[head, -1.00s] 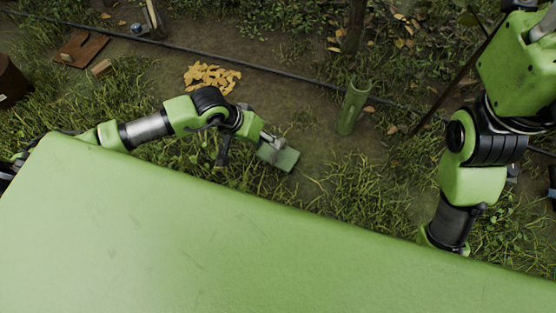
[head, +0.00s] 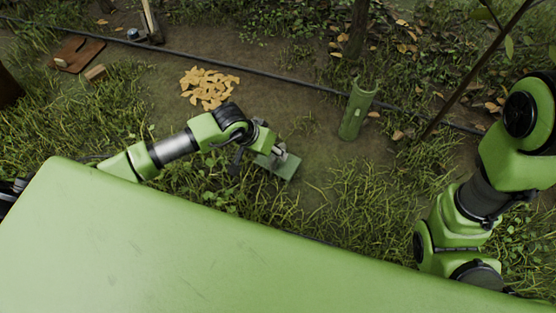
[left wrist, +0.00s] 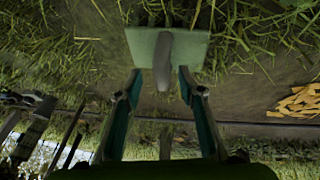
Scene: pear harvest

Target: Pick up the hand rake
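A green half-pipe (head: 357,112) stands to the right of the left gripper. A pile of yellow pieces (head: 209,88) lies behind it. A brown board (head: 80,53) and a wooden block (head: 96,72) lie far left. A black hose (head: 276,75) crosses behind. Bare soil lies between.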

